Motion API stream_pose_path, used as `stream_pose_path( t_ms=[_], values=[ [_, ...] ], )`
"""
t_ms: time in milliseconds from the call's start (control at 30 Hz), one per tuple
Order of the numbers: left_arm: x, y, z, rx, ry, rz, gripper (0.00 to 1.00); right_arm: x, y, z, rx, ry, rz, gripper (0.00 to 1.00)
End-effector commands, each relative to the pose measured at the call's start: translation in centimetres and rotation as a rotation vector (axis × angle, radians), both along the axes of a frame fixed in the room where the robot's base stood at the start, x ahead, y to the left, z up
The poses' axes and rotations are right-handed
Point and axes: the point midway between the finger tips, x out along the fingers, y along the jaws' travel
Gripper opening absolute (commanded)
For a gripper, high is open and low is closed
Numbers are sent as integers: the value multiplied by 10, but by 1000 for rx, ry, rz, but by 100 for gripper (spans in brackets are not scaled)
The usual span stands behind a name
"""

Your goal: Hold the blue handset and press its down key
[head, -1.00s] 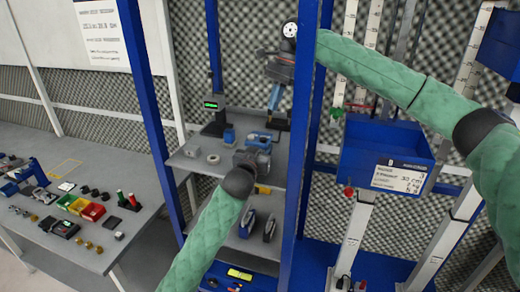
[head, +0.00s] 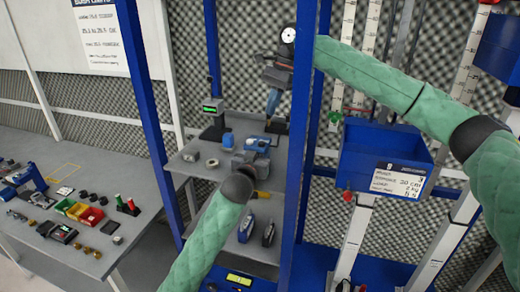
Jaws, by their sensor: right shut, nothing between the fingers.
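A blue thing (head: 257,143), likely the blue handset, lies at the front of my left gripper (head: 254,150), above the upper grey shelf. The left gripper's dark body hides part of it. I cannot tell whether the fingers are closed on it or only beside it, and its down key is too small to make out. My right gripper (head: 271,112) points downward above the back of this shelf, behind a blue post. It is shut and empty, with its tips above and slightly right of the blue thing.
The blue post (head: 306,130) stands between the shelf and my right forearm. The upper shelf (head: 200,176) also holds a grey ring (head: 212,162) and a green-lit device (head: 211,108). A blue bin (head: 384,150) hangs at right. A cluttered table (head: 120,260) is at left.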

Motion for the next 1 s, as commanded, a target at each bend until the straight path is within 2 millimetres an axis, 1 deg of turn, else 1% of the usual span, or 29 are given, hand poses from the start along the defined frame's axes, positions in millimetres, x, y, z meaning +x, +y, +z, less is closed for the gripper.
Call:
stream_pose_path(
  t_ms=[200, 433, 700, 1000],
  values=[
    [0, 0, 0, 0, -1, 0, 15, -10, 18, -5, 115, -56, 19, 0],
    [0, 0, 0, 0, 0, 0, 15, -18, 29, 1, 279, -148, 14, 0],
    [0, 0, 0, 0, 0, 0, 15, -22, 24, 12, 433, -248, -20, 0],
    [0, 0, 0, 0, -1, 0, 15, -23, 18, 18, 490, -291, -44, 0]
  ],
)
